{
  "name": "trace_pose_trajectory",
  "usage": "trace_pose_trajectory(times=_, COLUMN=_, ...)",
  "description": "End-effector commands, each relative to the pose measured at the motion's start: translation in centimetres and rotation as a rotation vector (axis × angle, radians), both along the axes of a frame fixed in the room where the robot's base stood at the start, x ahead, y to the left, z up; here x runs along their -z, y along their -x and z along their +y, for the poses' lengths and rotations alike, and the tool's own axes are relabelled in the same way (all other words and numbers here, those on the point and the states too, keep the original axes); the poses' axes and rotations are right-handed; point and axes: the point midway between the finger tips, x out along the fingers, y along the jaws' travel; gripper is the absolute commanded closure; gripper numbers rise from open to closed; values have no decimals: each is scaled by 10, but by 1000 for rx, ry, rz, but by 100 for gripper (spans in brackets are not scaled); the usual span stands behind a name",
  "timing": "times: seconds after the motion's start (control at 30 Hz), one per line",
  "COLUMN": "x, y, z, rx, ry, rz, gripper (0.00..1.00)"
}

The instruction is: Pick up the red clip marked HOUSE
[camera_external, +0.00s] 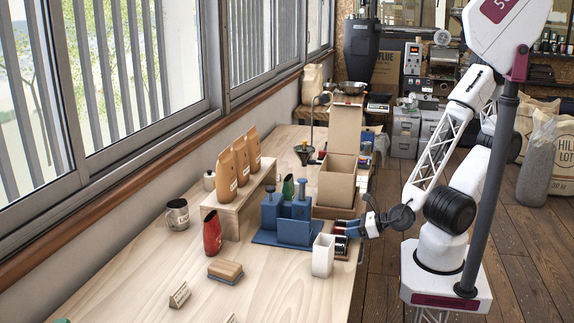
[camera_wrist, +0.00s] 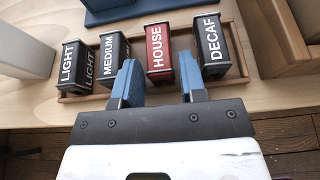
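The red clip marked HOUSE (camera_wrist: 158,52) stands upright in a shallow wooden tray (camera_wrist: 75,99), in a row with dark clips marked LIGHT (camera_wrist: 75,66), MEDIUM (camera_wrist: 113,57) and DECAF (camera_wrist: 212,48). In the wrist view my gripper (camera_wrist: 159,66) is open, its two blue fingers apart on either side of the HOUSE clip's near end. I cannot tell whether either finger touches it. In the external view my gripper (camera_external: 346,227) is low at the table's right edge, over the clip row, which it partly hides.
A white square container (camera_external: 323,256) stands just in front of the clip row. A blue stand (camera_external: 294,229) is behind it to the left, and a cardboard box (camera_external: 337,184) farther back. The front table is mostly clear.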

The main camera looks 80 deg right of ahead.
Motion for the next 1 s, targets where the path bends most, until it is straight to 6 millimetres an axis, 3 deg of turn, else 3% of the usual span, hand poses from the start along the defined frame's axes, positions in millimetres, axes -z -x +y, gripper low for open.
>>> trace_pose_trajectory(times=0.23, x=3, y=-9, z=0, rx=1, ry=0, rz=-1, gripper=62)
trace_pose_trajectory(times=0.8, x=3, y=-9, z=0, rx=0, ry=0, rz=0, gripper=62)
trace_pose_trajectory(times=1.0, x=3, y=-9, z=0, rx=0, ry=0, rz=0, gripper=92)
